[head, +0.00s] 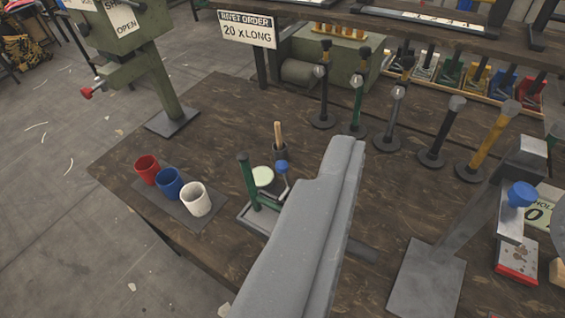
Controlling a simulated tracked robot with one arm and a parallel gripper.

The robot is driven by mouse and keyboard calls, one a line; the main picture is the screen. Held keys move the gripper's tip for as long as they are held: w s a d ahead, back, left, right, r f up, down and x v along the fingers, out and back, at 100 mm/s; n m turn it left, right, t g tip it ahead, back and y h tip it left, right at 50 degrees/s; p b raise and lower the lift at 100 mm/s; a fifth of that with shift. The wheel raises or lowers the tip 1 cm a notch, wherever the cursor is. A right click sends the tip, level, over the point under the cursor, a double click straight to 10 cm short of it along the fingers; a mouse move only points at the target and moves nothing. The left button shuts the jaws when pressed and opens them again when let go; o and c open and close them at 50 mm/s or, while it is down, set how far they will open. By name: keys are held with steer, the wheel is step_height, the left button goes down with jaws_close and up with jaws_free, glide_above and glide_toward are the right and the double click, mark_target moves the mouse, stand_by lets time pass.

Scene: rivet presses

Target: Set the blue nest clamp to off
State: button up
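Two blue-knobbed parts show, and I cannot tell for certain which is the blue nest clamp. One is a small lever with a blue ball (282,167), beside a green post (247,180) and a pale round disc (262,177) on a small grey base in the middle of the bench. The other is a blue knob (522,194) on a grey stand at the right, above a red-edged block. My gripper (325,190) is a large grey shape reaching in from the bottom, just right of the small lever in the picture. It hides part of that base. Its fingertips cannot be made out.
Red, blue and white cups (196,199) stand on a dark mat at left. A green press (150,75) stands behind them. Several upright hammer-like tools (397,110) line the back right. A sign (248,30) reads "RIVET ORDER 20 x LONG". Bare bench (215,110) lies at back left.

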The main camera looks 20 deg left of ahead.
stand_by(0.3)
